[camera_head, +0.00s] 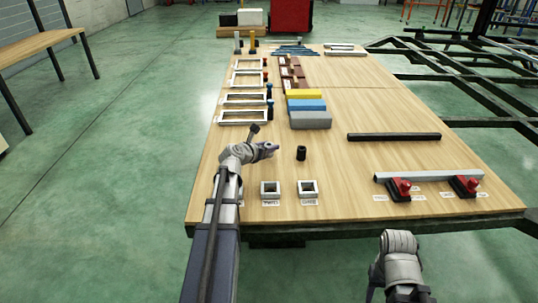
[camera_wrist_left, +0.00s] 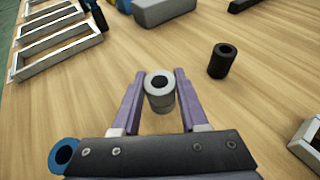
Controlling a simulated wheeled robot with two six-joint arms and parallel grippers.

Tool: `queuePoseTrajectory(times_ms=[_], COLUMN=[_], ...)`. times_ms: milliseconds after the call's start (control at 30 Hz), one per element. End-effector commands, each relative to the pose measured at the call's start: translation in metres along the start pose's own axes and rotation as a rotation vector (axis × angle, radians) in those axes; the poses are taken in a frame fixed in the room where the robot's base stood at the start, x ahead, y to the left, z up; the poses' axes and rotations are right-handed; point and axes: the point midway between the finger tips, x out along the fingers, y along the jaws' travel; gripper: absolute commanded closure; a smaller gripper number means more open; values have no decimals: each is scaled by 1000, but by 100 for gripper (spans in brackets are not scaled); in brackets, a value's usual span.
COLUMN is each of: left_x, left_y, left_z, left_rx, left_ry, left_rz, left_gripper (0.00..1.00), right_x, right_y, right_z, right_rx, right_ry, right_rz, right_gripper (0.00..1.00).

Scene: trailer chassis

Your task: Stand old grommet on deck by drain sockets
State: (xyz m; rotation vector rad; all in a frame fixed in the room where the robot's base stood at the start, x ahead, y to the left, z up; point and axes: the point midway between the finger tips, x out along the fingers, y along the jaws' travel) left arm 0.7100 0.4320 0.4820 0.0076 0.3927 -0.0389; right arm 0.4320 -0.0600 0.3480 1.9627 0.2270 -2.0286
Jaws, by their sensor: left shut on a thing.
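My left gripper (camera_wrist_left: 159,90) is shut on a grey hollow cylinder, the old grommet (camera_wrist_left: 159,92), which is upright between the purple fingers. I cannot tell whether its bottom touches the deck. In the head view my left gripper (camera_head: 272,148) is over the wooden deck (camera_head: 345,180), and the grommet is hard to make out. A black grommet (camera_head: 301,153) stands upright just right of the gripper; it also shows in the left wrist view (camera_wrist_left: 221,61). Two square drain sockets (camera_head: 270,188) (camera_head: 308,188) sit near the front edge. My right gripper's fingers are out of view.
A blue ring (camera_wrist_left: 65,154) lies left of the gripper in the wrist view. White frames (camera_head: 243,117) line the left edge. A grey block (camera_head: 310,120) lies behind the black grommet. A black bar (camera_head: 394,137) and red clamps (camera_head: 399,187) are at right.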

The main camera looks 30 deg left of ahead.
Motion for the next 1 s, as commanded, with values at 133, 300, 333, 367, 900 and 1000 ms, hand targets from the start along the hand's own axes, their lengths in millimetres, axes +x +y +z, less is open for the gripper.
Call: queuePoseTrajectory(times_ms=[133,300,333,367,900,1000], left_x=[7,6,6,6,7,7], left_y=[0,0,0,0,0,0], left_z=[-17,-14,-14,-14,-17,-17], left_rx=[0,0,0,0,0,0], left_ry=[0,0,0,0,0,0], left_rz=[0,0,0,0,0,0], left_gripper=[100,100,100,100,27,27], right_x=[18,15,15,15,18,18], right_y=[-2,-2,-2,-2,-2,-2], right_z=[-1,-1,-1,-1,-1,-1], right_rx=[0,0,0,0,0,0], right_ry=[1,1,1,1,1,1], right_rz=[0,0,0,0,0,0], right_gripper=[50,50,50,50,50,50])
